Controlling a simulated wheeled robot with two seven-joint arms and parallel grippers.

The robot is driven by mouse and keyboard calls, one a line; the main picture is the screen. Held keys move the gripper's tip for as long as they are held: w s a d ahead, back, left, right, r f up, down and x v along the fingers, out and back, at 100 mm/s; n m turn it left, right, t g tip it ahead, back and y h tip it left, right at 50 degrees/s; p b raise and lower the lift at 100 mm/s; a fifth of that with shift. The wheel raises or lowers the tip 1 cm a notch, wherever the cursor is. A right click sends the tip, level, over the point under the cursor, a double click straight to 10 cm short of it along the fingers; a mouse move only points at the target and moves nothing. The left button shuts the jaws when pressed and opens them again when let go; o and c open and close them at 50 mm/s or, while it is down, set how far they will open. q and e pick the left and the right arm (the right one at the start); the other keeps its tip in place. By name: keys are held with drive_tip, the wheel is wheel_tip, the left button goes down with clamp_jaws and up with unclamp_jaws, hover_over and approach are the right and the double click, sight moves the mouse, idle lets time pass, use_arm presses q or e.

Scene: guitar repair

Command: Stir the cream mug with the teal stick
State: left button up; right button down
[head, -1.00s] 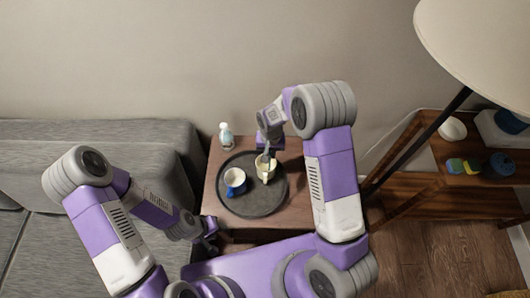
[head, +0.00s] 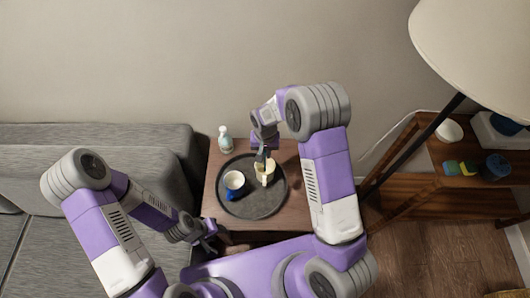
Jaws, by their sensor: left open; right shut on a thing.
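The cream mug (head: 269,166) stands upright on the right part of a round dark tray (head: 249,205), its handle toward me. My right gripper (head: 262,157) is directly over the mug, pointing down, and is shut on a thin thing. This looks like the teal stick, but it is too small and too covered by the fingers to make out clearly. I cannot tell how deep its lower end reaches into the mug. My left gripper (head: 211,238) is open and empty, low at the near left corner of the table, away from the mugs.
A white and blue mug (head: 234,180) stands on the tray left of the cream mug. A pale bottle (head: 225,140) stands at the table's (head: 290,205) back left. A sofa (head: 150,135) is left; a wooden shelf (head: 450,205) and lamp (head: 480,45) are right.

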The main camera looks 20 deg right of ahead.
drive_tip(key=shift+r+p, duration=2.35)
drive_tip(key=shift+r, duration=1.2)
wheel_tip(320, 180, up, 5)
drive_tip(key=p, duration=0.3)
